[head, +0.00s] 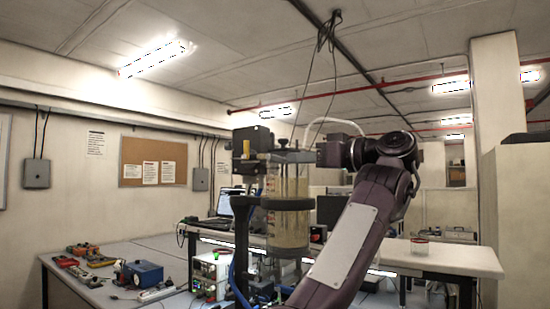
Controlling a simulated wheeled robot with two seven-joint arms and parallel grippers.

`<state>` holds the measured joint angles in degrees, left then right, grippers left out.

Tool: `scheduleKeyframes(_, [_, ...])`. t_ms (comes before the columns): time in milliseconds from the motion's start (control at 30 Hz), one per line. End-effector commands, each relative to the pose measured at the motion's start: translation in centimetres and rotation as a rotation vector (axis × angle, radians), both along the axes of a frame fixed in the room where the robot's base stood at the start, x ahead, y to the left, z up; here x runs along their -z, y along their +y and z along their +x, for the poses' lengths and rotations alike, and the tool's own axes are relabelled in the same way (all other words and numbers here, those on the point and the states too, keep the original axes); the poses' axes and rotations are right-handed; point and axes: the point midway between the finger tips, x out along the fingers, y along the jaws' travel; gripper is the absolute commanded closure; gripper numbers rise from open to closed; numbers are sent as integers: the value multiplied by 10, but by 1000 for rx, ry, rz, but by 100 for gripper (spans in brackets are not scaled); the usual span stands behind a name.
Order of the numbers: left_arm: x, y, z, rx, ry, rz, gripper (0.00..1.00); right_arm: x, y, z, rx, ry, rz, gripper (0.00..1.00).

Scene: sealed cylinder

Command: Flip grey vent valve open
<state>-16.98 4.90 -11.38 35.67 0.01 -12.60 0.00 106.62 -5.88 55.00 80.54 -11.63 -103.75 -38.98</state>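The sealed cylinder (287,222) stands upright in the middle of the head view, clear-walled with a tan content, red marks and a dark clamp band around it. Dark fittings sit on its top. A small grey piece (283,143) among them may be the vent valve; it is too small to tell its position. My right gripper (312,154) comes in from the right at the height of the cylinder's top, pointing left, close to the fittings. Whether it touches them is unclear. Its fingers are too dark and small to read. My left gripper is not in view.
A dark box (252,140) with a yellow part stands left of the cylinder top. A pale hose (335,121) arches behind my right gripper. Cables hang from the ceiling above. A bench at left holds tools and a blue box (143,273). A white table (455,260) extends right.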

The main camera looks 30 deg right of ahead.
Motion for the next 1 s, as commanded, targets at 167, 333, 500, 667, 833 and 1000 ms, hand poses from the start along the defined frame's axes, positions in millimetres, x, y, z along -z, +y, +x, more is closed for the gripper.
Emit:
scheduleKeyframes(167, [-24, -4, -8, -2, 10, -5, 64, -5, 12, 29, -1, 5, -1, 80])
scheduleKeyframes(333, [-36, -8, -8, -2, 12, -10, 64, -3, 21, 50, 0, 5, -2, 80])
scheduleKeyframes(500, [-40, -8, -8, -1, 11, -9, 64, 0, 24, 59, 1, 3, 0, 80])
scheduleKeyframes(667, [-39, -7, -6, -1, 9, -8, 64, 1, 24, 60, 2, 2, 0, 80])
scheduleKeyframes(833, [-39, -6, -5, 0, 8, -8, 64, 1, 24, 59, 2, 2, -1, 92])
scheduleKeyframes(1000, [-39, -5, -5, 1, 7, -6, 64, 0, 24, 59, 3, 2, -1, 100])
